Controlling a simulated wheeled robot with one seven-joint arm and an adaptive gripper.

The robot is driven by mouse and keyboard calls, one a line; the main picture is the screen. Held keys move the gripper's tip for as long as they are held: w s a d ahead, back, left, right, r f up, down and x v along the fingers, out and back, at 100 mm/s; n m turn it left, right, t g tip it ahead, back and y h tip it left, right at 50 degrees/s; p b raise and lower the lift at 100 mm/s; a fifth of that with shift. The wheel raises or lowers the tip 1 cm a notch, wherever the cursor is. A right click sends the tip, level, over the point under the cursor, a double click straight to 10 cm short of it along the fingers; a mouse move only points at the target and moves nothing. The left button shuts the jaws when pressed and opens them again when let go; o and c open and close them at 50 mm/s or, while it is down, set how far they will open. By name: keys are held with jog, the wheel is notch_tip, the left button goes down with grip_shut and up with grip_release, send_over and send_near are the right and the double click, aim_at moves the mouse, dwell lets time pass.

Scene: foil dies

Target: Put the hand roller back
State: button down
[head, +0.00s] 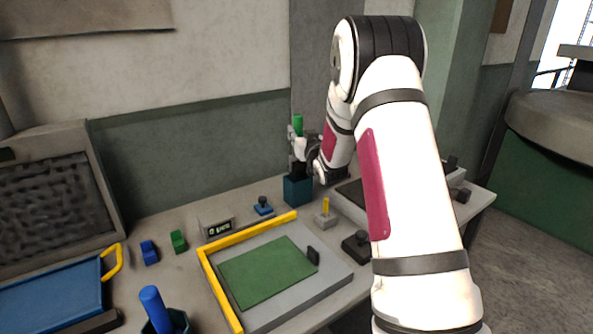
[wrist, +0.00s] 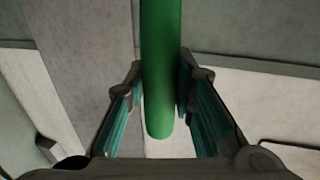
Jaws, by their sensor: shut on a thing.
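My gripper (head: 303,150) is shut on the green handle (head: 298,125) of a tool that looks to be the hand roller. The green handle (wrist: 160,70) stands between the two fingers in the wrist view. A dark teal square holder (head: 298,190) stands at the back of the table, directly below my gripper. A dark part shows between gripper and holder; I cannot tell whether the tool's lower end is inside the holder.
A grey plate with a green mat (head: 266,272) and a yellow edge bar (head: 250,237) lies in front. A blue handle (head: 155,308) stands in a dark cup at front left. Small blocks, a display (head: 218,228) and a yellow-pegged piece (head: 326,213) stand nearby.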

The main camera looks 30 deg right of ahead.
aim_at(300, 172)
notch_tip(300, 172, down, 11)
jog(key=shift+r, duration=0.1)
dwell(0.4)
jog(key=shift+s+f+b, duration=0.15)
jog(key=shift+f+b, duration=0.15)
jog(key=shift+f, duration=0.55)
jog(key=c, duration=1.5)
grip_release()
jog(key=shift+f, duration=0.1)
jog(key=shift+c, duration=0.2)
jog(key=shift+o, duration=0.9)
